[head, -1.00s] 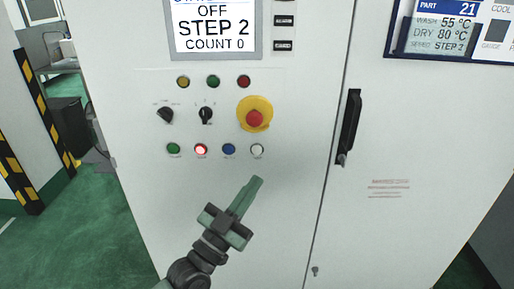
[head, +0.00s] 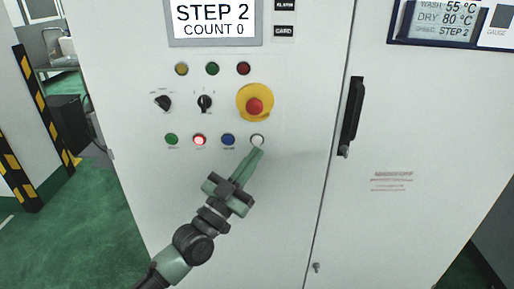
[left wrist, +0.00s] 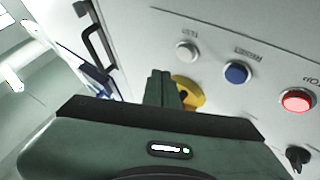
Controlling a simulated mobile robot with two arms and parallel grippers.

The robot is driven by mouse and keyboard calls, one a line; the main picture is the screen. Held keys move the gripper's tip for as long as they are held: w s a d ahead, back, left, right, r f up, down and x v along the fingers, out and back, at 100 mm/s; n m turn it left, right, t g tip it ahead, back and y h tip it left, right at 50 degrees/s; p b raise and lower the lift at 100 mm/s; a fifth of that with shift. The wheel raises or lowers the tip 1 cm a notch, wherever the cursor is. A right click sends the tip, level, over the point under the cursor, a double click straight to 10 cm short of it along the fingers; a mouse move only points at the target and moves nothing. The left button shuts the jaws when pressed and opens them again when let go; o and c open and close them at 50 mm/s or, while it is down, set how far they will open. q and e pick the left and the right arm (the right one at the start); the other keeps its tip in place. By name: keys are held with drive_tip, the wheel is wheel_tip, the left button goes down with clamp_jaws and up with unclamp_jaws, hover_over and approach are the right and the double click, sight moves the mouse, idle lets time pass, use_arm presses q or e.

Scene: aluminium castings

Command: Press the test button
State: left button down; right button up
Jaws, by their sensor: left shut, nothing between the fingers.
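A row of small push buttons sits on the white cabinet front: green (head: 171,139), lit red (head: 199,140), blue (head: 228,140) and white (head: 257,140). In the left wrist view the shut fingers (left wrist: 160,82) are beside the white button (left wrist: 187,51), with the blue button (left wrist: 237,72) and red button (left wrist: 297,100) further right. Contact cannot be told. My right gripper is not in view.
Above the row are a red emergency stop (head: 255,106) on a yellow base, two black rotary switches (head: 204,103) and several lamps (head: 212,69). A display (head: 214,22) reads STEP 2, COUNT 0. A black door handle (head: 352,115) stands out at right.

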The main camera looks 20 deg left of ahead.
sight(257, 140)
use_arm(q)
drive_tip(key=shift+w+a+b, duration=0.2)
drive_tip(key=shift+w, duration=0.45)
drive_tip(key=shift+w+a+b, duration=0.15)
drive_tip(key=shift+w+b, duration=0.05)
drive_tip(key=shift+w, duration=0.4)
drive_tip(key=shift+w, duration=0.1)
idle(1.1)
drive_tip(key=shift+w+a, duration=0.1)
drive_tip(key=shift+w, duration=0.2)
drive_tip(key=shift+w+a+r+b, duration=0.1)
drive_tip(key=shift+w+a+b, duration=0.05)
drive_tip(key=shift+w+b, duration=0.25)
idle(0.6)
drive_tip(key=shift+s, duration=0.1)
drive_tip(key=shift+s+d+p, duration=0.3)
drive_tip(key=shift+s+p, duration=0.35)
drive_tip(key=shift+s, duration=0.1)
